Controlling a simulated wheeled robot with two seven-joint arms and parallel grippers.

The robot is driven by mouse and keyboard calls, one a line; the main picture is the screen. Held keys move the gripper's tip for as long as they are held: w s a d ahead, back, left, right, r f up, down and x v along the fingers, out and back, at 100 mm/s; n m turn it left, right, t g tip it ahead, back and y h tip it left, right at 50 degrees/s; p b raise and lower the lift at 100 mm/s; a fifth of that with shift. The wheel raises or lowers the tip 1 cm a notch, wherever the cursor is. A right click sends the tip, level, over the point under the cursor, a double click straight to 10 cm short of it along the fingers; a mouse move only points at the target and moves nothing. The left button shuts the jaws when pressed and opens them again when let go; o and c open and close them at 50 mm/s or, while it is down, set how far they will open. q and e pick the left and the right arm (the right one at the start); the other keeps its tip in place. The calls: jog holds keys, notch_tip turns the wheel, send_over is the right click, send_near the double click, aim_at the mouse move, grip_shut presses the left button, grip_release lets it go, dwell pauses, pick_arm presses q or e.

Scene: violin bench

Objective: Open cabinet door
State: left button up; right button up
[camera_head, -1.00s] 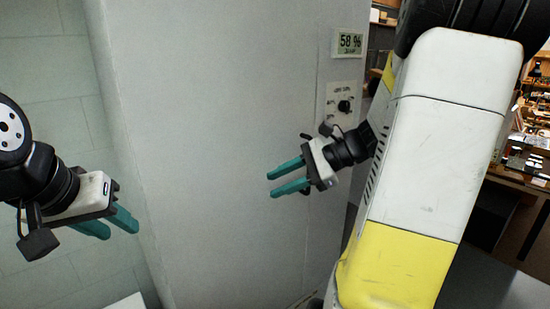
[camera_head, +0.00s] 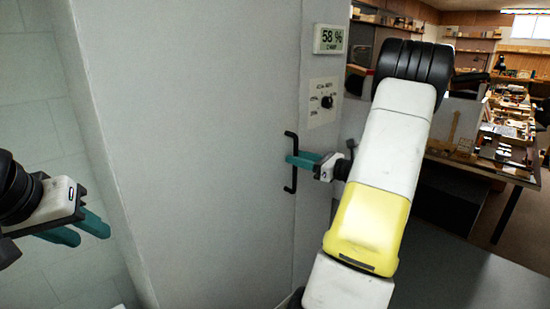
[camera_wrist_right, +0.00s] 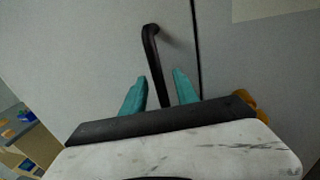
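The cabinet door (camera_head: 220,120) is a large flat grey panel in the head view, and it looks shut. Its black bar handle (camera_head: 291,180) stands upright near the door's right edge; it also shows in the right wrist view (camera_wrist_right: 153,55). My right gripper (camera_head: 290,160) is at the handle's middle. In the right wrist view its teal fingers (camera_wrist_right: 158,88) stand apart, one on each side of the bar, with gaps visible. The handle's lower part is hidden there by the gripper body. My left gripper (camera_head: 90,232) is open and empty at the left, away from the handle.
A humidity display (camera_head: 330,39) reading 58 % and a knob panel (camera_head: 323,102) sit on the strip right of the door. Workbenches with tools (camera_head: 510,150) stand at the far right. A pale tiled wall (camera_head: 35,110) is at the left.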

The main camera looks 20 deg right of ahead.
jog(key=shift+w+a, duration=0.35)
jog(key=shift+w, duration=0.15)
jog(key=shift+c, duration=0.3)
grip_shut()
dwell(0.9)
